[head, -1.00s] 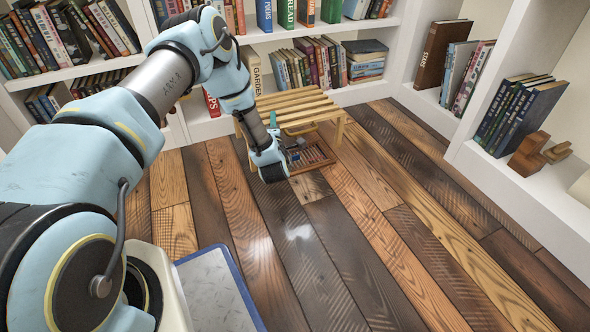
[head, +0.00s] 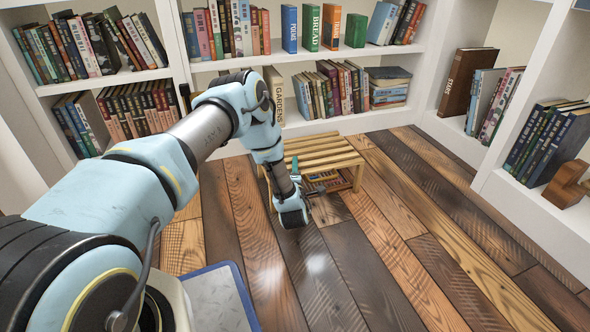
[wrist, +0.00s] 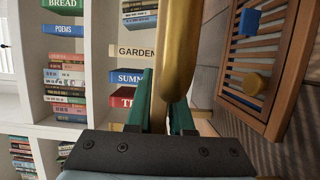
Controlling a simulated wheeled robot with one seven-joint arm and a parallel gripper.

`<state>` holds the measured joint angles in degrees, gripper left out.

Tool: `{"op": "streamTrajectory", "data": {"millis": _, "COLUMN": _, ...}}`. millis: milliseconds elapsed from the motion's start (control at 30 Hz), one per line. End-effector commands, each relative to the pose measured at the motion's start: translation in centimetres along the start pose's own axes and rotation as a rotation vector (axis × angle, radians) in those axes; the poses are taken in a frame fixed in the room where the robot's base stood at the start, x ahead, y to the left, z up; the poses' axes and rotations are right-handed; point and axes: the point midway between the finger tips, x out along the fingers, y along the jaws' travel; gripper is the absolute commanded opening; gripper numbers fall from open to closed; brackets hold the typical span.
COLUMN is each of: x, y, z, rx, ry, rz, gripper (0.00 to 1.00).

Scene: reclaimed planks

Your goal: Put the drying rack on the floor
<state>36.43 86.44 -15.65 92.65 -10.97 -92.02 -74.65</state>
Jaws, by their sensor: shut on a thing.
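The drying rack (head: 326,184) is a brown slatted wooden frame; it shows partly between the legs of a slatted bench in the head view. In the wrist view the drying rack (wrist: 285,55) fills the right side, with a blue block and a round yellow knob on it. My gripper (head: 297,168) is shut on this bar, at the front left of the bench.
The light wooden slatted bench (head: 318,150) stands close beside my gripper. White bookshelves (head: 295,60) line the back and the right side. A brown wooden object (head: 568,186) sits on the right shelf. The plank floor (head: 400,260) in front is clear.

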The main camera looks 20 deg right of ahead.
Motion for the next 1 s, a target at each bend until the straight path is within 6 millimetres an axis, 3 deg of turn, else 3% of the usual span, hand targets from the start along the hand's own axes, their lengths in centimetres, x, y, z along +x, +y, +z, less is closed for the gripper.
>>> {"op": "streamTrajectory", "data": {"millis": 267, "x": 0.1, "y": 0.0, "z": 0.0, "rx": -0.002, "ry": 0.001, "rz": 0.006, "gripper": 0.0}}
{"op": "streamTrajectory", "data": {"millis": 300, "x": 0.0, "y": -0.2, "z": 0.0, "rx": 0.0, "ry": 0.0, "rz": 0.001, "gripper": 0.21}}
{"op": "streamTrajectory", "data": {"millis": 567, "x": 0.0, "y": -0.1, "z": 0.0, "rx": 0.0, "ry": 0.0, "rz": 0.001, "gripper": 0.5}}
{"op": "streamTrajectory", "data": {"millis": 867, "x": 0.0, "y": 0.3, "z": 0.0, "rx": 0.0, "ry": 0.0, "rz": 0.001, "gripper": 0.5}}
{"op": "streamTrajectory", "data": {"millis": 1000, "x": -1.5, "y": 0.5, "z": 0.0, "rx": 0.001, "ry": 0.0, "rz": -0.003, "gripper": 0.5}}
